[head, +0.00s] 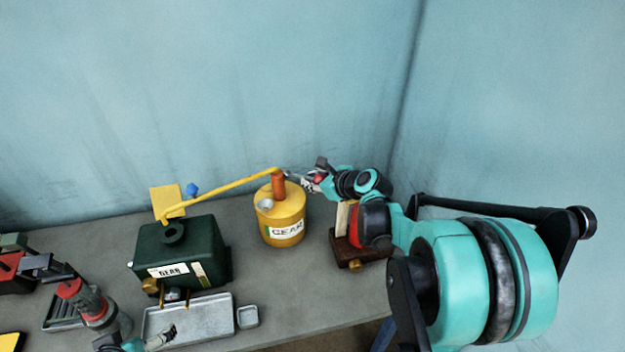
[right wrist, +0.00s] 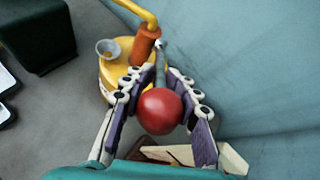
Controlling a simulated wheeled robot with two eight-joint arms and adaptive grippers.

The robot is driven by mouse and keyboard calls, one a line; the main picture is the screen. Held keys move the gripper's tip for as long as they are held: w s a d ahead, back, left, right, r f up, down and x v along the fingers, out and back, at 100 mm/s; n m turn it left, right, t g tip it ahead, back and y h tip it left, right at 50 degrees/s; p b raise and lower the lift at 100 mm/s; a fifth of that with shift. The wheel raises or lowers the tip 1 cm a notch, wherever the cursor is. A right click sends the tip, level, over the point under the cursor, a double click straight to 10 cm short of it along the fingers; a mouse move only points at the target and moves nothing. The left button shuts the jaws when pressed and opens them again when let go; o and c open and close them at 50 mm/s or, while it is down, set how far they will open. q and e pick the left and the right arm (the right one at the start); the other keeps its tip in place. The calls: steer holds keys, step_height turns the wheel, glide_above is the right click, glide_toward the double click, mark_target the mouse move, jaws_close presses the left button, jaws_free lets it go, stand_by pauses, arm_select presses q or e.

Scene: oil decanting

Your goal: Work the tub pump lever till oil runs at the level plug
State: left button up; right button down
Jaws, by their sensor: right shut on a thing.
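The yellow tub (head: 284,232), labelled GEAR, stands on the bench with an orange pump column (head: 278,184) on top. Its lever (right wrist: 160,60) ends in a red ball knob (right wrist: 160,111). My right gripper (head: 308,181) is shut on this knob, with fingers on both sides in the right wrist view (right wrist: 160,100). A yellow pipe (head: 225,187) runs from the column to the top of the dark green gearbox (head: 195,250), by its round filler opening. A brass plug (head: 150,285) shows low on the gearbox front. I see no clear oil flow.
A grey metal tray (head: 215,325) lies before the gearbox, with a small dish (head: 247,316) beside it. A wooden block (head: 345,252) stands right of the tub. Bench between tub and tray is clear.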

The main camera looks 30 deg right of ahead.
steer(key=shift+r, duration=0.1)
steer(key=c, duration=1.1)
jaws_free()
steer(key=shift+w, duration=0.1)
steer(key=v, duration=1.2)
